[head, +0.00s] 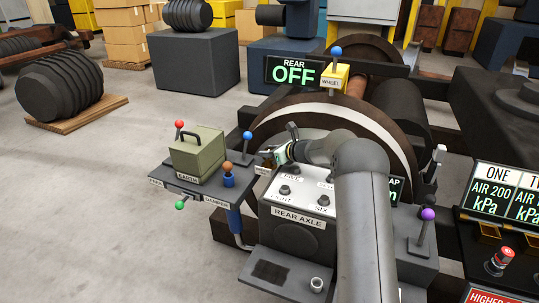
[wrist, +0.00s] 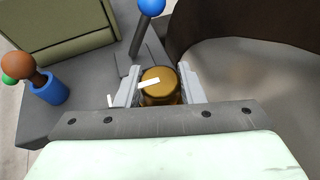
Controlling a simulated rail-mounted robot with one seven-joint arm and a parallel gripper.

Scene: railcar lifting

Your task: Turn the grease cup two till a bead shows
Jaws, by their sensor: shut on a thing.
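In the wrist view a round brass cup (wrist: 158,83) stands between the two fingers of my gripper (wrist: 160,88), which is shut on it. A white stripe crosses the cup's top, tilted slightly up to the right. I see no bead on it, and its lower part is hidden by my gripper. In the head view my gripper (head: 273,156) is low beside the rear axle panel (head: 298,216), just right of a blue-knobbed lever (head: 247,137). The cup cannot be made out there. No label reading "two" is legible at the cup.
A box labelled EARTH (head: 198,152) and a blue damper with a brown knob (head: 228,178) stand left of my gripper. A large wheel (head: 335,118) rises close behind it. The "REAR OFF" display (head: 294,70) is further back. A purple-knobbed lever (head: 425,222) stands at right.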

